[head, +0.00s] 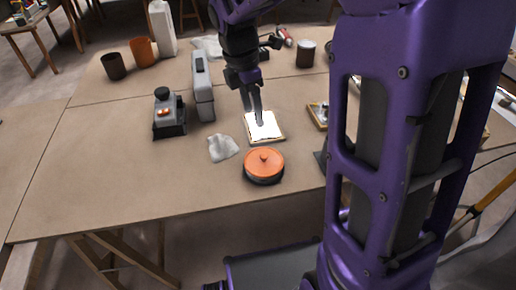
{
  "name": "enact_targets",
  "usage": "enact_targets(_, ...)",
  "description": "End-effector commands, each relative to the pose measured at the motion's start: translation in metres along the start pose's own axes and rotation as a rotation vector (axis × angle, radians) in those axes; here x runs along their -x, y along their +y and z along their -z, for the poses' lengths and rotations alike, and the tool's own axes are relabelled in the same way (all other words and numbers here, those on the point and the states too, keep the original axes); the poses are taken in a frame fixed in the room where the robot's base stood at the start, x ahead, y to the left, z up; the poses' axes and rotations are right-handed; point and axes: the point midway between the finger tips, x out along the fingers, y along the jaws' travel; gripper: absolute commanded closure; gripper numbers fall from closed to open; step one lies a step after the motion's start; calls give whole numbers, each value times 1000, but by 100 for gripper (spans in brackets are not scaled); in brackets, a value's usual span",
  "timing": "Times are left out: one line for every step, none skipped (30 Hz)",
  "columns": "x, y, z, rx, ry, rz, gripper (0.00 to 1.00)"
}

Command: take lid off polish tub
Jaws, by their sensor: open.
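The polish tub (262,178) is a low, round, dark container standing on the table. Its orange lid (264,160), with a small knob on top, sits on it. My gripper (255,122) points down behind the tub, over a white square item with a pale frame (277,136). The jaws are open and apart from the lid. I cannot tell how high the fingertips are above the white item.
A crumpled pale cloth (222,148) lies left of the tub. A black device (168,115) and a grey upright box (203,85) stand further left. Several cups stand at the back. The table (120,180) is clear at front left; my arm covers the right side.

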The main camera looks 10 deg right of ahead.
Motion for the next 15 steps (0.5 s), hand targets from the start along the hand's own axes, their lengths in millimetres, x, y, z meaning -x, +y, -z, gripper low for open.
enact_targets(-11, -1, 0, 5, -1, 4, 38)
enact_targets(-16, -1, 0, 5, -1, 4, 38)
enact_targets(-25, -1, 0, 4, -1, 4, 38)
enact_targets(-32, -1, 0, 4, -1, 5, 38)
enact_targets(-39, -1, 0, 3, -1, 6, 38)
enact_targets(-48, -1, 0, 3, 0, 4, 38)
enact_targets(-54, -1, 0, 3, 0, 4, 38)
enact_targets(-61, -1, 0, 3, 0, 4, 38)
enact_targets(-70, -1, 1, 2, 1, 5, 38)
enact_targets(-76, -1, 1, 2, 1, 3, 38)
enact_targets(-82, 0, 1, 2, 1, 3, 38)
enact_targets(-90, 0, 0, 1, 1, 2, 38)
enact_targets(-95, -1, 0, 1, 1, 3, 38)
enact_targets(-99, 0, 0, 1, 1, 2, 38)
enact_targets(-104, 0, 0, 1, 0, 1, 38)
